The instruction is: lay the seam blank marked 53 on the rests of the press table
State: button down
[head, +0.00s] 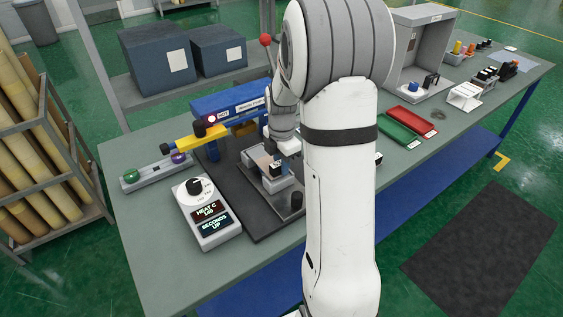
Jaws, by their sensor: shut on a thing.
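The press table (284,187) is a small light-grey block on a dark base plate, in front of the blue press in the head view. My gripper (276,158) is low over this table, its fingers partly hidden by the white arm. It is shut on the seam blank (264,161), a thin brownish piece lying about level over the table. The mark on it is too small to read. I cannot tell whether the blank touches the rests, which are mostly covered.
A heat and seconds control box (207,213) stands left of the base plate. The blue press (232,103) with a yellow arm is behind. A red tray (409,118), a green tray (398,136) and a grey booth (418,50) are at right. My arm hides the middle bench.

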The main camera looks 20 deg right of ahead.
jog(key=shift+f, duration=0.2)
jog(key=c, duration=1.2)
grip_release()
jog(key=shift+o, duration=0.2)
jog(key=shift+r, duration=0.15)
notch_tip(320, 180, up, 8)
jog(key=shift+f+b, duration=0.2)
jog(key=shift+b, duration=0.1)
